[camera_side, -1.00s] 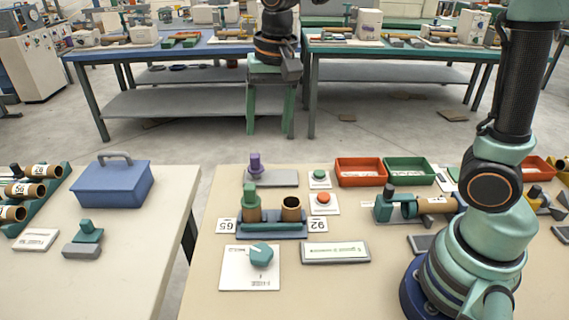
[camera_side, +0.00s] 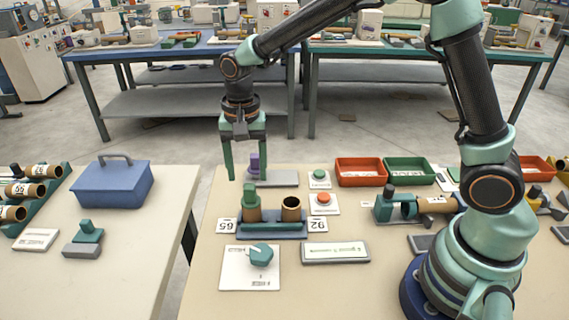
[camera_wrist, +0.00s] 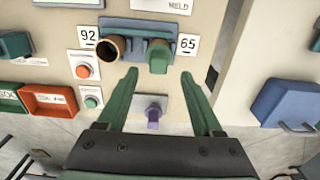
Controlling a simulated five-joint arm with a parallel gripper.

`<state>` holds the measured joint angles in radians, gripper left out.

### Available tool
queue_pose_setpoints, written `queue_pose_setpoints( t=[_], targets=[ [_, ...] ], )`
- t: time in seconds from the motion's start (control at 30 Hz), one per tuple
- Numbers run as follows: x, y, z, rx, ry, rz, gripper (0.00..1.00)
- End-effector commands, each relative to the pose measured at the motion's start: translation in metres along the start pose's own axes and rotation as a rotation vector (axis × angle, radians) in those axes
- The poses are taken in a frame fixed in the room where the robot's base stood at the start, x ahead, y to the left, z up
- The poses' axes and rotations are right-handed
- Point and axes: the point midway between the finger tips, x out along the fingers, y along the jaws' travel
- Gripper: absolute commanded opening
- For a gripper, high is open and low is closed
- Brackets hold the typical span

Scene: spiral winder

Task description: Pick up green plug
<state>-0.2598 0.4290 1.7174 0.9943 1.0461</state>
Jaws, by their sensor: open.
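The green plug (camera_side: 250,194) stands upright in the left brown tube of a blue-grey holder (camera_side: 284,230), beside the label 65. In the wrist view the green plug (camera_wrist: 158,56) is just beyond my fingertips, roughly centred between them. My gripper (camera_side: 247,178) is open, pointing down, with nothing between its fingers that it touches. It appears above and behind the plug in the side view; the exact gap is hard to tell. The wrist view shows my gripper's two green fingers spread wide (camera_wrist: 159,75). The other tube (camera_side: 291,208), by the label 92, is open and empty at its top.
A purple plug (camera_side: 254,163) stands on a grey block behind the holder. Red (camera_side: 324,199) and green (camera_side: 320,177) buttons are to the right. A white panel with a teal knob (camera_side: 261,254) lies in front. Red (camera_side: 360,172) and green (camera_side: 408,172) bins stand farther right.

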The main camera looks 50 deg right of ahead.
Motion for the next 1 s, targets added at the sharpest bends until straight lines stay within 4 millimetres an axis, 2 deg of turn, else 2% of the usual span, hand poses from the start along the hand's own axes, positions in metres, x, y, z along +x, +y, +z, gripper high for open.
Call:
queue_pose_setpoints(
  t=[0.3, 0.63, 0.67, 0.8, 0.83, 1.0],
  targets=[
    [0.042, 0.003, 0.003, -0.001, -0.002, 0.004, 0.68],
    [0.049, 0.002, 0.003, -0.001, 0.000, 0.001, 0.68],
    [0.049, 0.002, 0.003, -0.001, 0.000, 0.001, 0.60],
    [0.049, 0.002, 0.003, -0.001, 0.000, 0.001, 0.06],
    [0.049, 0.002, 0.003, -0.001, -0.001, 0.001, 0.00],
    [0.048, 0.002, 0.003, -0.001, 0.000, 0.000, 0.00]
  ],
)
